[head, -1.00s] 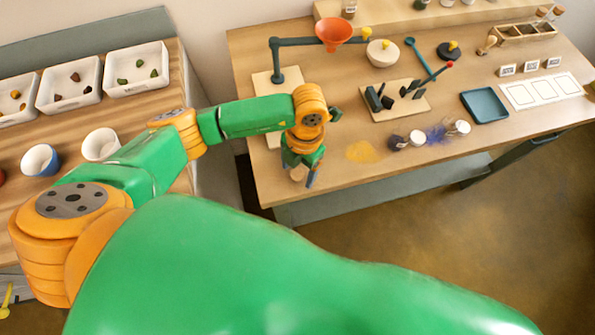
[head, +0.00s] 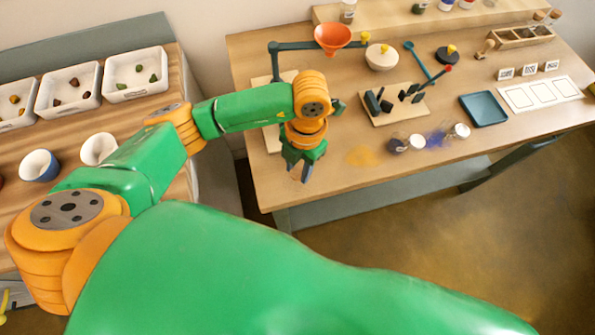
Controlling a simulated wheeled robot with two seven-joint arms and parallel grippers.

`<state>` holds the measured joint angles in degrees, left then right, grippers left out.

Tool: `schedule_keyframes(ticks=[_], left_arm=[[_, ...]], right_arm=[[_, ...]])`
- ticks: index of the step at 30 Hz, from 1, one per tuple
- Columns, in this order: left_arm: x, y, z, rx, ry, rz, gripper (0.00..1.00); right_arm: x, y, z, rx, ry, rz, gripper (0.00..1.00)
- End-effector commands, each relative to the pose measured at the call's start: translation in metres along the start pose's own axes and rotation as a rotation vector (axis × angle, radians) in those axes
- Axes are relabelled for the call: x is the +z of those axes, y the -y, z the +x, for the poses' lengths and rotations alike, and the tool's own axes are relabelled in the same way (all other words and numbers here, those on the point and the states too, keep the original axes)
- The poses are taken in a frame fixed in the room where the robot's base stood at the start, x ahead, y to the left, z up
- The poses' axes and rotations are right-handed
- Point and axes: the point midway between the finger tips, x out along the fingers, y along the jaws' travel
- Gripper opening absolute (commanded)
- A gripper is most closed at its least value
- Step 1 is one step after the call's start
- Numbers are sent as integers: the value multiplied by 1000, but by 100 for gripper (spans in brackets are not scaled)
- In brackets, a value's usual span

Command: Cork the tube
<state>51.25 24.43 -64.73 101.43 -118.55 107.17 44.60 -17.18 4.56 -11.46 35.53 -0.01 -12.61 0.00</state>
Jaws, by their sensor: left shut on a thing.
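My left gripper (head: 298,172) points down over the front left part of the pigment table (head: 345,190). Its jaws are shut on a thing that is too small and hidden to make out. A wooden rack (head: 520,38) stands at the back right, with small brown cork-like tops (head: 540,15) beside it. A small tan piece (head: 486,47) leans at its left end. I cannot tell which of these is the tube or the cork. My right gripper is not in view.
An orange funnel (head: 332,38) sits on a stand. Small jars (head: 417,141) lie by orange powder (head: 362,155) and blue powder. A blue tray (head: 484,109) and a board with dark blocks (head: 395,103) lie right of my gripper. A side counter holds white trays (head: 135,71).

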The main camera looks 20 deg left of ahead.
Motion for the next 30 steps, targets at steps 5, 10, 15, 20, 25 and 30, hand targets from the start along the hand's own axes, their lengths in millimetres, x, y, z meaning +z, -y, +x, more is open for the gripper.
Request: schedule_keyframes(ticks=[5, 10, 15, 20, 25, 30], left_arm=[[0, 39, -43, 0, 11, 11, 0], [0, 84, -67, 1, 6, 9, 0], [0, 118, -83, 1, 3, 6, 0], [1, 134, -92, 0, 2, 3, 0], [0, 138, -96, -1, 0, 3, 0], [0, 138, -96, -1, 0, 3, 0]], right_arm=[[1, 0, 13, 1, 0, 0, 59], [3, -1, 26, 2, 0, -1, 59], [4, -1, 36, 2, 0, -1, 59], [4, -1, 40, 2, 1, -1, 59], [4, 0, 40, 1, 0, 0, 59], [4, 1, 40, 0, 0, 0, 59]])
